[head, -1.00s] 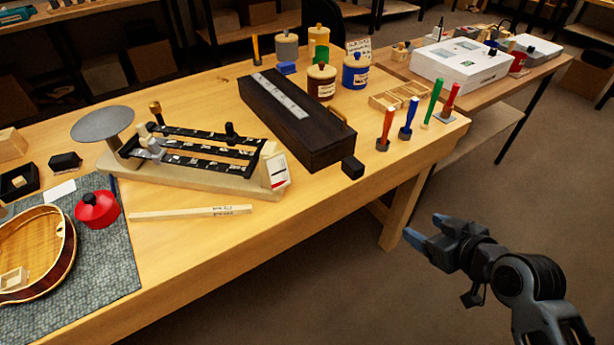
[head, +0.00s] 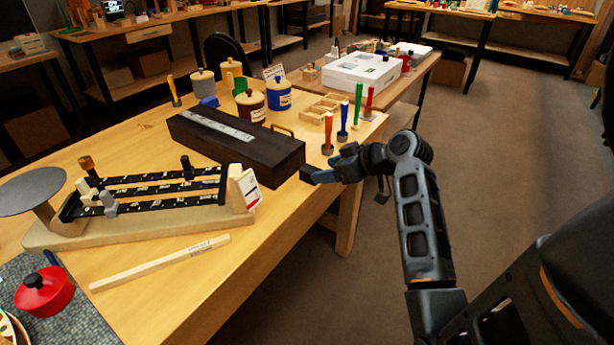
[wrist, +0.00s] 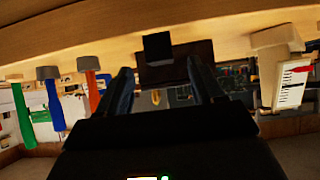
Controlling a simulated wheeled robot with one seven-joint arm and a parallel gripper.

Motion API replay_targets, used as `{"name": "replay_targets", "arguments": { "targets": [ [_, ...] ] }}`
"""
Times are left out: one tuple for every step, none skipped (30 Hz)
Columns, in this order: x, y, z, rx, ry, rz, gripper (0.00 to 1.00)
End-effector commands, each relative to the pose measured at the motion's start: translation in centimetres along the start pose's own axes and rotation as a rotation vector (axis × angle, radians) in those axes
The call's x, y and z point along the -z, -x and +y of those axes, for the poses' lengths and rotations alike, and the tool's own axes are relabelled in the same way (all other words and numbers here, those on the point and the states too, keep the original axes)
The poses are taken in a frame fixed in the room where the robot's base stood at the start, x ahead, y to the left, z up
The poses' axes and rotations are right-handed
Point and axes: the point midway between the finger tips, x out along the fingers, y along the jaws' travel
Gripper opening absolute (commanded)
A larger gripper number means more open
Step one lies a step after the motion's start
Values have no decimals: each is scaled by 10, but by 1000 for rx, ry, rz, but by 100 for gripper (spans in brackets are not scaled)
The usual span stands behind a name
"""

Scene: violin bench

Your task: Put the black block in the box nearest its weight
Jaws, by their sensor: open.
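A small black block (head: 307,173) sits near the front edge of the bench, by the near right corner of a long dark case (head: 235,142). My gripper (head: 331,165) is open beside it at the bench edge, partly covering it in the head view. In the wrist view, which looks upside down, the block (wrist: 157,47) lies ahead, between the lines of the open fingers (wrist: 162,80); nothing is held. I cannot tell whether a finger touches it. A triple-beam balance (head: 150,197) with a round grey pan stands at the left. I cannot read any weight markings.
Upright coloured-handled tools (head: 342,122) stand close behind my gripper. A divided wooden tray (head: 321,107) and lidded jars (head: 278,95) are farther back. A wooden strip (head: 160,263) lies in front of the balance, and a red pot (head: 45,292) at lower left. Floor is open at right.

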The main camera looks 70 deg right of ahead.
Motion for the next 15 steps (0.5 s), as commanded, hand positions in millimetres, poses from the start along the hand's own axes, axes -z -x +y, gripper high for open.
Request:
{"name": "replay_targets", "arguments": {
  "targets": [
    [1, -6, -1, 3, 0, 0, 67],
    [2, -9, -1, 3, 0, 0, 67],
    [3, -15, -1, 3, 0, 0, 67],
    [3, -20, -1, 4, 0, -1, 67],
    [4, -24, -1, 3, 0, -1, 67],
    [5, -30, -2, 3, 0, -1, 67],
    [4, -34, -2, 3, 0, -1, 67],
    [4, -38, -1, 3, 0, -1, 67],
    [4, -42, -1, 2, -1, 0, 67],
    [4, -45, -1, 2, -1, 0, 67],
    [4, -47, -1, 1, -1, 0, 67],
    [4, -49, -1, 1, -1, -1, 67],
    [3, -49, -1, 1, -1, -1, 67],
    [3, -50, -1, 1, -1, -1, 67],
    [3, -50, -1, 0, -1, -1, 67]
  ]
}}
